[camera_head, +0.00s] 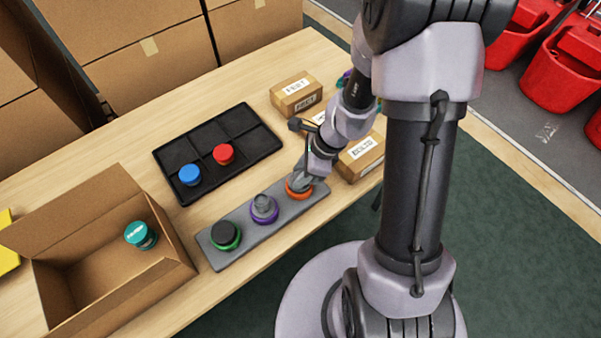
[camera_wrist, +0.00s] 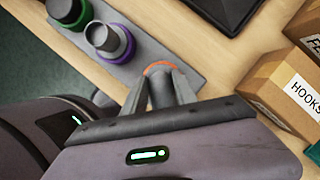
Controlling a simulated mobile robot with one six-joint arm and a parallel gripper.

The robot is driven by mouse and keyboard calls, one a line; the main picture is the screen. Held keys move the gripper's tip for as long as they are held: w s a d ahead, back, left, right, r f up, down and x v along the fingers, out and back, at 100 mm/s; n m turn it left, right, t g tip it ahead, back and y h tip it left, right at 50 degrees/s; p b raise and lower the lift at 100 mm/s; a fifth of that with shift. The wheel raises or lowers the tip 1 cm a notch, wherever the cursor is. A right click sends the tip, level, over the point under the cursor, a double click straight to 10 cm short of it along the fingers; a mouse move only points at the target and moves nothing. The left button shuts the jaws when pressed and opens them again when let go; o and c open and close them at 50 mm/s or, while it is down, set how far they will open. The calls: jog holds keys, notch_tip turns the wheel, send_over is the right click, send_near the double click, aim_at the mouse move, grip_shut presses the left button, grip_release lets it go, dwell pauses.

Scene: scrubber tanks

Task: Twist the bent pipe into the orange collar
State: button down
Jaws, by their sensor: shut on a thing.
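The orange collar (camera_head: 299,187) is at the right end of a grey base plate (camera_head: 283,210) on the wooden table. It also shows in the wrist view (camera_wrist: 158,66), just beyond the fingertips. My gripper (camera_head: 303,178) is directly over the orange collar. In the wrist view my gripper (camera_wrist: 160,88) is shut on a grey pipe (camera_wrist: 161,90) that stands between its fingers at the collar. The pipe's lower end is hidden, so I cannot tell how deep it sits.
The same plate bears a purple collar (camera_head: 264,209) with a grey pipe and a green collar (camera_head: 225,236) with a dark cap. A black tray (camera_head: 255,153) holds blue and red caps. An open cardboard box (camera_head: 172,279) contains a teal cap. Small boxes (camera_head: 297,97) stand behind my arm.

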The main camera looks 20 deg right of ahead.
jog(key=shift+m+b, duration=0.3)
jog(key=shift+m, duration=0.2)
jog(key=shift+f+t, duration=0.1)
jog(key=shift+t, duration=0.2)
jog(key=shift+m+b, duration=0.55)
jog(key=shift+m, duration=0.25)
jog(key=shift+s+m+t+h+b, duration=0.1)
jog(key=shift+m+t+h+b, duration=0.35)
jog(key=shift+m, duration=0.25)
jog(key=shift+m+b, duration=0.3)
jog(key=shift+m, duration=0.1)
jog(key=shift+m, duration=0.4)
jog(key=shift+a+m+t+h, duration=0.1)
jog(key=shift+m+t+h, duration=0.2)
jog(key=shift+m, duration=0.4)
